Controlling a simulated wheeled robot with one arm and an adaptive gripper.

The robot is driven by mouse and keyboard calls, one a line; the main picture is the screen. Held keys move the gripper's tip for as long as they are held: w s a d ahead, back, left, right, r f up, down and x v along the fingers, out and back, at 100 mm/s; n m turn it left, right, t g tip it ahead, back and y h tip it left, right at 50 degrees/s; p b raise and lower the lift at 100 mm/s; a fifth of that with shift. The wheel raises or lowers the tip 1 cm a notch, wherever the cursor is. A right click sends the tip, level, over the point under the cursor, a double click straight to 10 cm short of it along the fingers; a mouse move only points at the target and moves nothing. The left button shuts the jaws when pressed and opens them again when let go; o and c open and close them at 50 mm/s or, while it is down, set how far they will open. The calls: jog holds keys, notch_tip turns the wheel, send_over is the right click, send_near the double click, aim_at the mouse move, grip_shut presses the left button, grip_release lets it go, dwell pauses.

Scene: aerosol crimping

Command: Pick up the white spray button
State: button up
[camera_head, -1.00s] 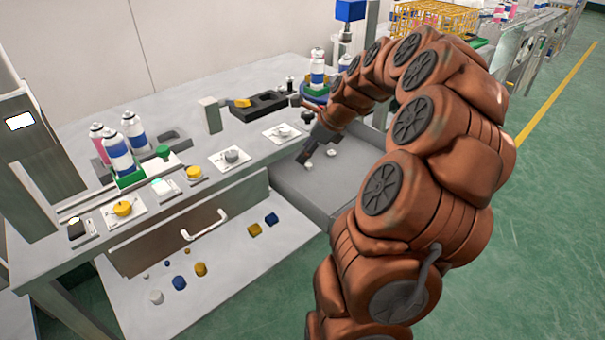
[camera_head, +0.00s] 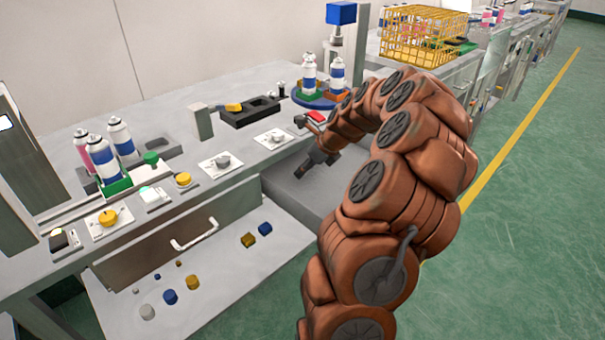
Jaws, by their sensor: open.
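My gripper (camera_head: 300,172) is low over the grey tray (camera_head: 285,185) to the right of the open drawer front. It points down and to the left, with its fingers apart. No white button can be made out in the tray now; my gripper and arm cover the spot where two small white pieces showed earlier. I cannot tell whether anything lies between the fingers. Another small white cap (camera_head: 147,312) sits on the lower shelf at the lower left, far from my gripper.
Blue and yellow caps (camera_head: 192,282) lie on the lower shelf (camera_head: 220,290). The bench carries spray cans (camera_head: 122,140), small plates with parts (camera_head: 221,162) and a black holder (camera_head: 250,112). A blue turntable (camera_head: 312,100) with cans stands behind my gripper. Green floor is clear at right.

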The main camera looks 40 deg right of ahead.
jog(key=shift+w+f, duration=0.15)
jog(key=shift+f, duration=0.15)
jog(key=c, duration=0.7)
jog(key=shift+c, duration=0.2)
jog(key=shift+r, duration=0.2)
